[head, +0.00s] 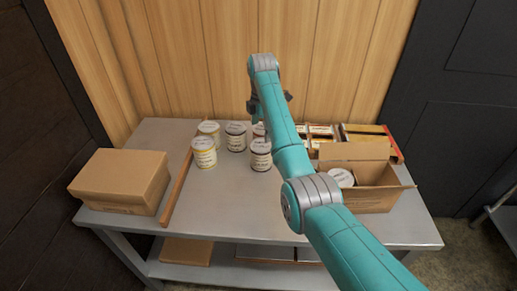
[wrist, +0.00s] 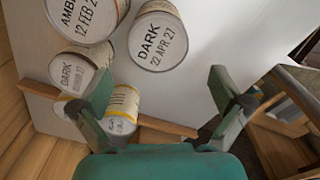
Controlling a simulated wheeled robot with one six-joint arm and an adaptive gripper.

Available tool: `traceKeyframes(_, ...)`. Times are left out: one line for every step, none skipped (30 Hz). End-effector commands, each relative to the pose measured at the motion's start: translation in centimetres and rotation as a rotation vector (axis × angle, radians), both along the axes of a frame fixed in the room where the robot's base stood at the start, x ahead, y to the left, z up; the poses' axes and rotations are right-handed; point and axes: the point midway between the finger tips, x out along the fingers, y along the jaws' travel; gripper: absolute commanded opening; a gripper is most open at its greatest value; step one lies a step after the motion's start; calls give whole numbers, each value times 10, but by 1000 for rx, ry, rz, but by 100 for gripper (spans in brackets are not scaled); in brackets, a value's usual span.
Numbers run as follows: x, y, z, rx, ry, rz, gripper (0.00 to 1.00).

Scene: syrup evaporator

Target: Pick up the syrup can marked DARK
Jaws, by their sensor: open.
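In the wrist view, a can marked DARK, 22 APR 27 (wrist: 155,40), stands upright at top centre, beyond my gripper. A second lid marked DARK (wrist: 76,72) is at the left, partly behind my left finger. My gripper (wrist: 160,84) is open with nothing between its fingers. In the head view, several cans stand in a group on the metal table, among them one with a dark label (head: 261,154) below my gripper (head: 268,108). The lid words are too small to read there, so I cannot match the cans between views.
A can with a lid starting AMB (wrist: 88,18) stands beside the DARK ones. Another can (wrist: 122,108) is partly hidden by my left finger. A closed carton (head: 122,182) and wooden strip (head: 177,185) lie left. An open carton (head: 375,198) holding a can stands right. The table front is clear.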

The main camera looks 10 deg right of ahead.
Motion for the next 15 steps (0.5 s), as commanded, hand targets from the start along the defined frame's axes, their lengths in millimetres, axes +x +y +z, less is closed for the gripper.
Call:
traceKeyframes(0,0,-4,0,2,1,100)
traceKeyframes(0,0,-6,0,2,1,100)
traceKeyframes(-1,0,-11,0,3,1,100)
traceKeyframes(-1,0,-15,0,4,1,100)
traceKeyframes(-1,0,-19,0,5,0,100)
traceKeyframes(-1,0,-25,0,5,0,100)
traceKeyframes(-1,0,-30,0,4,0,100)
traceKeyframes(-1,0,-34,0,4,0,100)
traceKeyframes(-1,0,-40,0,4,0,100)
traceKeyframes(0,0,-44,0,3,0,100)
traceKeyframes(0,0,-47,0,2,0,100)
traceKeyframes(0,0,-51,0,3,0,100)
traceKeyframes(0,0,-54,0,3,0,100)
traceKeyframes(0,0,-56,-1,3,0,100)
traceKeyframes(0,0,-58,0,2,0,100)
